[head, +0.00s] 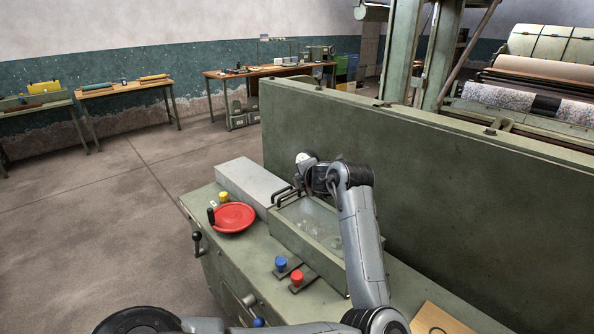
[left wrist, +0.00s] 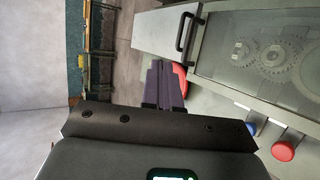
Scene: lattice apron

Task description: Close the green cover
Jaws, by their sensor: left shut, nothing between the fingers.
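A green framed cover (head: 280,230) with a clear window lies on the green machine bench in the head view. It has a black bar handle at its left end, seen best in the left wrist view (left wrist: 181,32). Through the window (left wrist: 270,50) I see grey gears. I cannot tell from these views how far the cover stands open. My left arm reaches across the bench over the cover. In the left wrist view my left gripper (left wrist: 165,65) is shut and empty, with its fingers left of and apart from the handle. My right gripper is not in view.
A grey box (head: 243,178) stands beside the cover's left end.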

